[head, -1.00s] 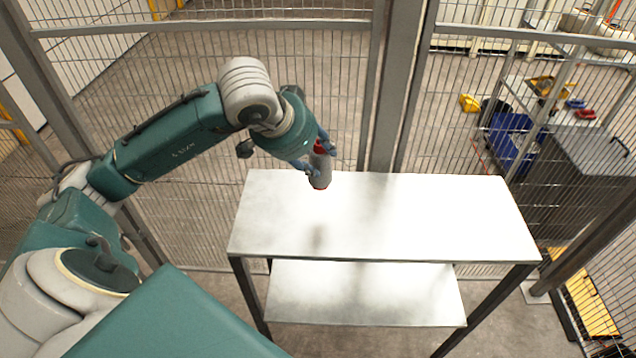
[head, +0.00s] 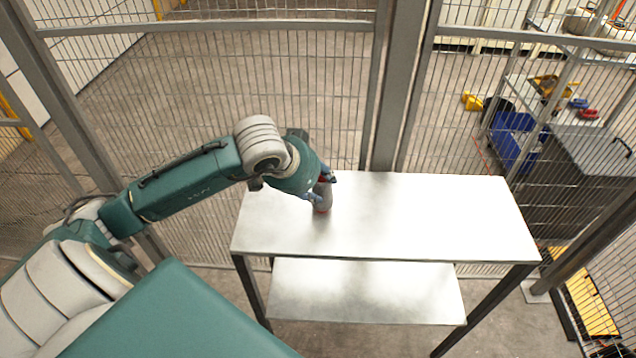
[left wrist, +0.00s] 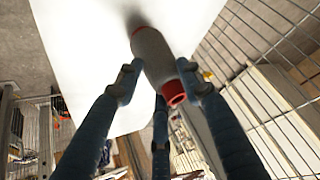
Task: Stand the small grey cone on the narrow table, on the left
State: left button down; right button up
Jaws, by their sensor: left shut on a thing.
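The small grey cone (head: 323,199) has red ends and is upright over the left part of the narrow table (head: 430,215). My left gripper (head: 322,188) is shut on it, with blue fingers around its upper part. In the left wrist view the grey cone (left wrist: 152,55) sits between the fingers of my left gripper (left wrist: 160,82), its red end toward the camera. Its lower end is close to the white table top (left wrist: 80,50); I cannot tell whether it touches. My right gripper is not in view.
The rest of the table top is bare, and a lower shelf (head: 370,292) below it is empty. A wire fence (head: 260,90) with a thick post (head: 402,90) stands behind. Beyond it on the right are a blue bin (head: 515,140) and a dark grey box (head: 590,160).

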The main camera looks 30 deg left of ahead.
pick_arm(q)
jog(key=c, duration=1.1)
grip_release()
jog(key=shift+f, duration=0.1)
jog(key=b+v, duration=0.2)
jog(key=v, duration=1)
